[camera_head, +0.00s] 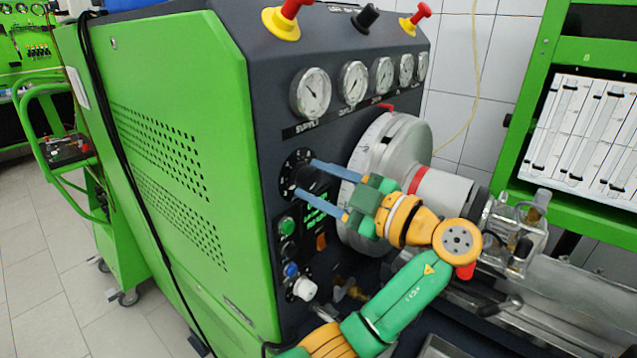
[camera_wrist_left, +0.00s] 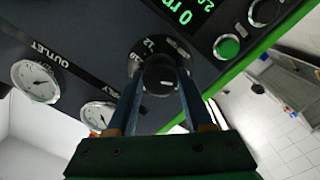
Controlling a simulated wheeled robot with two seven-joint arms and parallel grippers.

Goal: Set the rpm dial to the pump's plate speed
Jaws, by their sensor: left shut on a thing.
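The black rpm dial (camera_head: 296,175) sits on the dark front panel, inside a round plate with white markings. My left gripper (camera_head: 306,178) reaches it from the right, with its two blue fingers on either side of the knob. In the left wrist view the knob (camera_wrist_left: 160,74) lies between the fingertips, and the gripper is shut on it. Part of the scale is hidden by the fingers. The green display (camera_wrist_left: 190,12) by the dial shows a 0 before cut-off letters. A metal pump-like unit (camera_head: 515,232) is at the right; I see no readable speed plate. My right gripper is not in view.
Several pressure gauges (camera_head: 311,92) line the panel above the dial. A green button (camera_head: 287,226) and a white knob (camera_head: 304,289) are below it. A large grey flywheel-like drum (camera_head: 395,150) stands close behind my left gripper. Open floor (camera_head: 60,270) lies to the left.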

